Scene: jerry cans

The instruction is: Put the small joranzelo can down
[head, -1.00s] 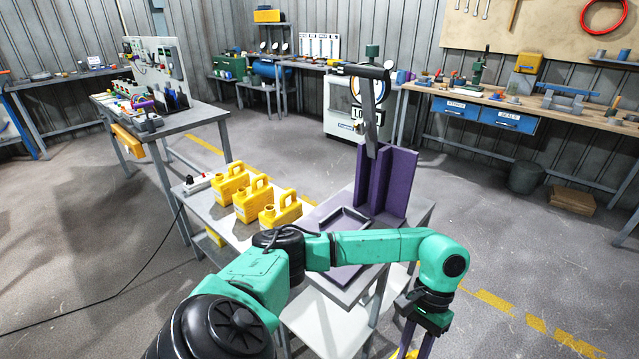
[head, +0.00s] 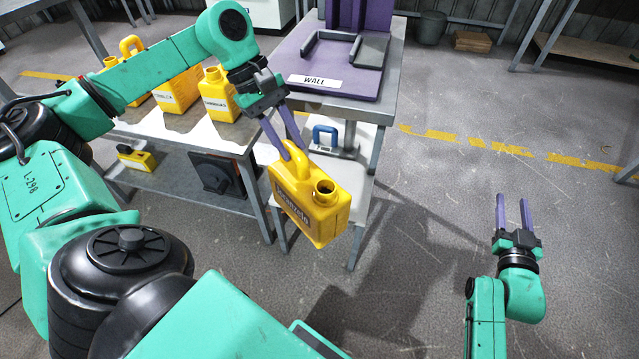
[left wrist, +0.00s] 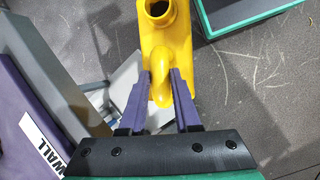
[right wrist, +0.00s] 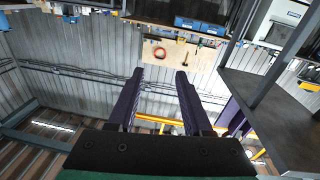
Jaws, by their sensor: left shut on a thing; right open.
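The small yellow can (head: 310,203) hangs tilted from my left gripper (head: 296,150), in front of the table's near edge. Its open spout faces up and a dark label runs along its side, partly readable. My left gripper is shut on the can's handle; the left wrist view shows the fingers on both sides of the can handle (left wrist: 160,80). My right gripper (head: 513,212) is open and empty over the floor at the right. In the right wrist view its open fingers (right wrist: 160,95) have nothing between them.
Several yellow cans (head: 218,95) stand on the table at the left. A lower shelf (head: 185,180) holds a yellow item and a dark box. A blue-handled item (head: 325,137) is on a white lower surface.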

